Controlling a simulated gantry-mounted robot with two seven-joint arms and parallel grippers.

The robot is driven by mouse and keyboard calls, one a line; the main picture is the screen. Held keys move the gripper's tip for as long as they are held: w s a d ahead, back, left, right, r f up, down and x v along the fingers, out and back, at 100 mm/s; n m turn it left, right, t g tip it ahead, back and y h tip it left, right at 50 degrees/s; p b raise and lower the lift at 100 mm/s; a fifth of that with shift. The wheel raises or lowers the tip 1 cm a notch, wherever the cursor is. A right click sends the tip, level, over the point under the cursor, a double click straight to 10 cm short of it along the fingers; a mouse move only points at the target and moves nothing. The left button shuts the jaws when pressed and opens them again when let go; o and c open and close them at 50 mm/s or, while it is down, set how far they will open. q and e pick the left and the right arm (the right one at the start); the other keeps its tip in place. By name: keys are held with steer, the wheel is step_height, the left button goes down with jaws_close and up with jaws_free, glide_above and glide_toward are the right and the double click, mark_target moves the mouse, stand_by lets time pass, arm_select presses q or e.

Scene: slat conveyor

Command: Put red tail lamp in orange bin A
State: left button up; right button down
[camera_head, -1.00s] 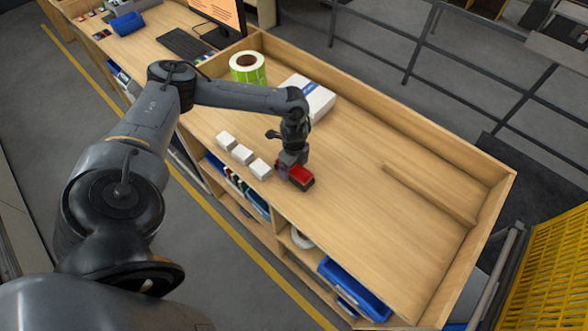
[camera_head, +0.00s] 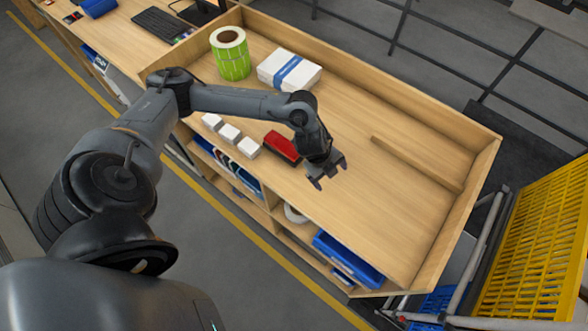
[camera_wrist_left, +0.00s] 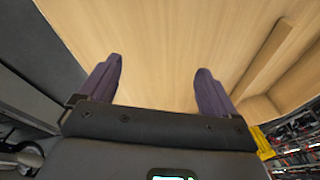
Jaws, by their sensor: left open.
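The red tail lamp (camera_head: 283,147) lies on the wooden bench top (camera_head: 370,200), beside the white boxes; it has a red face and a dark edge. My left gripper (camera_head: 328,178) is open and empty, just to the right of the lamp and apart from it. In the left wrist view its two fingers (camera_wrist_left: 157,85) stand apart over bare wood, and the lamp does not show there. My right gripper does not show. I see no orange bin in these views.
Several small white boxes (camera_head: 230,133) sit in a row near the bench's front edge. A green label roll (camera_head: 231,58) and a white box with a blue band (camera_head: 290,71) stand behind. A wooden strip (camera_head: 417,163) lies to the right. A yellow crate (camera_head: 535,255) stands beyond the bench.

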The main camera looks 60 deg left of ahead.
arm_select(q)
steer(key=s+d+r+n+t+h, duration=0.1)
steer(key=d+r+n+t, duration=0.1)
steer(key=d, duration=0.7)
steer(key=s+d+r+n+t+h, duration=0.1)
steer(key=s+d+r+n+t, duration=0.15)
steer(key=d, duration=0.65)
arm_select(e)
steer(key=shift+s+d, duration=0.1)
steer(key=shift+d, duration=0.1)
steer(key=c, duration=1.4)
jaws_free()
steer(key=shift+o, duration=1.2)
arm_select(q)
steer(key=s+a+f+n+g+y, duration=0.2)
steer(key=s+a+n+g+y, duration=0.1)
steer(key=s+a+n, duration=0.7)
steer(key=s+g, duration=0.1)
steer(key=s, duration=0.1)
steer(key=shift+s+f+y, duration=0.15)
steer(key=shift+s+y, duration=0.25)
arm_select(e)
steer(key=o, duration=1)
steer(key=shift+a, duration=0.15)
arm_select(q)
steer(key=shift+a+n, duration=0.1)
steer(key=shift+n, duration=0.15)
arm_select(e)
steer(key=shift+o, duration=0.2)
